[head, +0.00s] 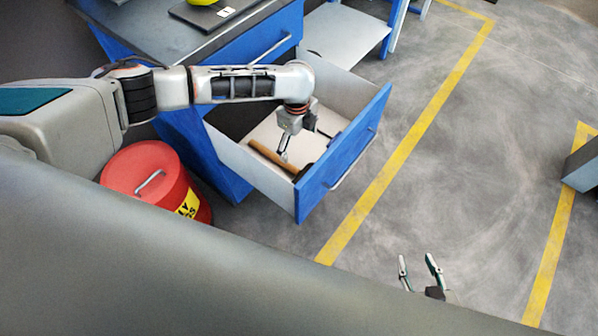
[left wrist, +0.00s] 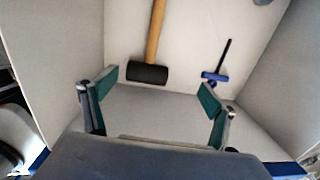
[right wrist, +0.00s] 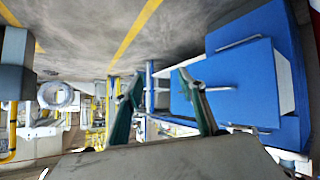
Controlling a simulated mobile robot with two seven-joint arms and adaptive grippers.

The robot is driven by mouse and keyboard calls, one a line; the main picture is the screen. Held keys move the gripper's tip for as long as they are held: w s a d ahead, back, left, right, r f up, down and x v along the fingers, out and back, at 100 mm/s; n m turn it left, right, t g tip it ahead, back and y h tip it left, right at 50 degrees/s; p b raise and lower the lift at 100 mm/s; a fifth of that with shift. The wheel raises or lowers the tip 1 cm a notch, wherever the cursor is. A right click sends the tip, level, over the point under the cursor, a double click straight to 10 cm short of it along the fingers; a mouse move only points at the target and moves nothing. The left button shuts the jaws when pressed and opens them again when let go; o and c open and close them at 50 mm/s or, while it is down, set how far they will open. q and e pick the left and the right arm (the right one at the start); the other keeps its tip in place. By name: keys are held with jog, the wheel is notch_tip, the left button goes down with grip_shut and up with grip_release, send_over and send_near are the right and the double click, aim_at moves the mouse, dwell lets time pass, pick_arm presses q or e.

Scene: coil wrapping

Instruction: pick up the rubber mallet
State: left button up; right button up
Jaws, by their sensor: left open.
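The rubber mallet has a wooden handle (head: 268,156) and a dark cylindrical head (left wrist: 148,73). It lies on the floor of the open blue drawer (head: 345,150), its head toward the drawer front. My left gripper (head: 285,155) is over the drawer, close to the mallet. In the left wrist view my left gripper (left wrist: 156,86) is open and empty, with the mallet head just beyond and between the fingertips. My right gripper (head: 419,262) is open and empty over the floor, well away from the drawer; its fingers also show in the right wrist view (right wrist: 160,85).
A small blue-and-black tool (left wrist: 216,76) lies in the drawer to the right of the mallet. The drawer walls rise on both sides of my left gripper. A red lidded bin (head: 150,180) stands beside the cabinet.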

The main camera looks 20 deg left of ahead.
pick_arm(q)
jog(key=b, duration=0.2)
send_over(297, 170)
jog(key=shift+g, duration=0.4)
notch_tip(297, 170, down, 6)
jog(key=shift+a+f, duration=0.1)
jog(key=shift+f, duration=0.1)
jog(key=shift+s+f, duration=0.15)
jog(key=shift+f, duration=0.35)
jog(key=shift+f+b, duration=0.3)
jog(key=shift+f, duration=1.1)
notch_tip(297, 170, down, 4)
jog(key=shift+f+b, duration=0.1)
jog(key=shift+b, duration=0.85)
jog(key=shift+r, duration=0.2)
jog(key=c, duration=0.4)
jog(key=shift+d, duration=0.2)
grip_shut()
pick_arm(e)
jog(key=f, duration=0.3)
jog(key=shift+w+a, duration=0.3)
jog(key=shift+w, duration=0.1)
